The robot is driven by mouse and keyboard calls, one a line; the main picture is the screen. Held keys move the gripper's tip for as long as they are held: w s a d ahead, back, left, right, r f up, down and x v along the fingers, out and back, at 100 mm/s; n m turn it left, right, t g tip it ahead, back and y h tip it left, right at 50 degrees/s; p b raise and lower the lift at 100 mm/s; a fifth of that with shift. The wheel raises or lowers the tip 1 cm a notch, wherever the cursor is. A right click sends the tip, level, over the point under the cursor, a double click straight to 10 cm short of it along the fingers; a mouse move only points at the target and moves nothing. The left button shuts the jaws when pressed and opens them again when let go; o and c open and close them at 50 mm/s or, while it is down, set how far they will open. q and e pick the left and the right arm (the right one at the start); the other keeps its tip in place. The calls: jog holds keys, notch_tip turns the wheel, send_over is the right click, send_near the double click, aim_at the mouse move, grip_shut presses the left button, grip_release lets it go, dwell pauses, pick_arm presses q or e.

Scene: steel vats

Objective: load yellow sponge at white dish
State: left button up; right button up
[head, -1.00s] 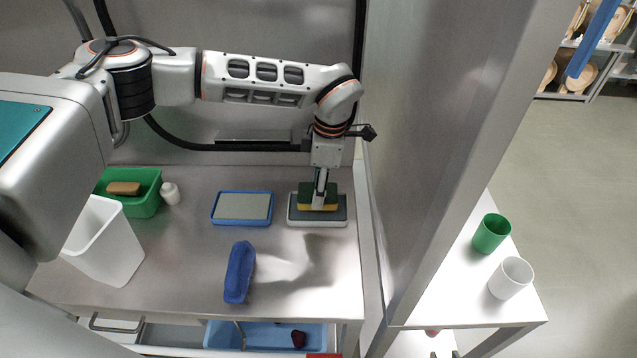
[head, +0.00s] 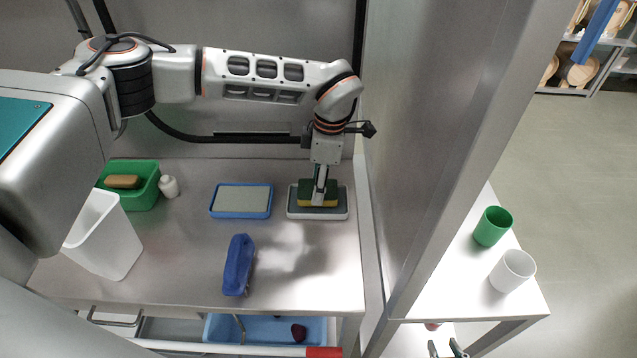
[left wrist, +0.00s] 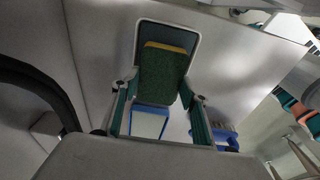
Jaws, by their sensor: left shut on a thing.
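The yellow sponge (head: 331,203), with a thick green layer on top, is over the white dish (head: 303,216), inside its rim as seen from above. The dish has a dark inside and stands at the right of the steel worktop. My left gripper (head: 320,183) points straight down and is shut on the sponge. In the left wrist view the sponge (left wrist: 162,75) shows its green face between the fingers, with the dish (left wrist: 194,42) behind it. Whether the sponge touches the dish floor is hidden. My right gripper (head: 446,349) shows its fingertips apart at the bottom edge, with nothing between them.
A blue-rimmed tray (head: 241,215) lies left of the dish. A blue object (head: 237,265) lies in front. A green bin (head: 147,195) holding a tan block (head: 122,182), a white bottle (head: 169,187) and a white bin (head: 108,245) stand left. Two cups stand on the right shelf (head: 437,300).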

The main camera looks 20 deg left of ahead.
pick_arm(q)
jog(key=shift+f, duration=0.3)
jog(key=shift+f, duration=0.2)
dwell(0.8)
jog(key=shift+f, duration=0.1)
dwell(0.6)
jog(key=shift+r+p, duration=1.6)
jog(key=shift+r, duration=2)
jog(key=shift+s+f, duration=0.1)
